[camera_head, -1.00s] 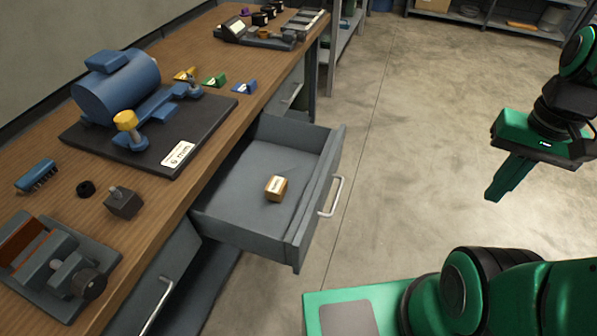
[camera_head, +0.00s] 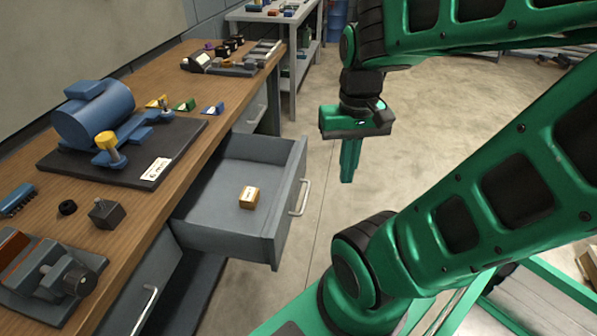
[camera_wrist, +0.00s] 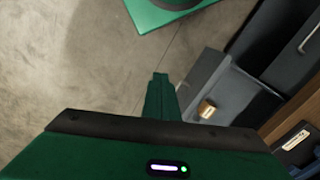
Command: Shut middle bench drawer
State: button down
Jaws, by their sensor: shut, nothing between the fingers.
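The middle bench drawer (camera_head: 215,205) is pulled out of the wooden bench. A small tan box (camera_head: 249,197) with a white label lies inside it. Its light bar handle (camera_head: 300,198) is on the front panel, facing right. My gripper (camera_head: 347,180) is shut and empty, pointing down, to the right of the drawer front and apart from it. In the wrist view my shut fingers (camera_wrist: 161,78) point toward the floor side, and the open drawer (camera_wrist: 232,92) with the box (camera_wrist: 207,108) shows just to their right.
The bench top (camera_head: 160,190) bears a blue motor (camera_head: 95,115) on a dark plate, a vise (camera_head: 50,270) and small parts. Closed drawers with handles (camera_head: 146,310) sit on either side. A grey shelf table (camera_head: 275,15) stands behind. The concrete floor right of the drawer is clear.

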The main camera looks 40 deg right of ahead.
jog(key=w+d+f+m+t+y, duration=0.1)
jog(key=w+d+f+m+t, duration=0.1)
jog(key=w+d+f+m, duration=0.7)
jog(key=w+d+f+m+t+y, duration=0.25)
jog(key=w+d+m, duration=0.35)
jog(key=m, duration=0.7)
jog(key=w+a+f, duration=0.5)
jog(key=w+f, duration=0.2)
jog(key=f, duration=0.2)
jog(key=shift+a+f+g+h, duration=0.2)
jog(key=shift+g+h, duration=0.15)
jog(key=shift+g, duration=0.1)
jog(key=shift+w, duration=0.25)
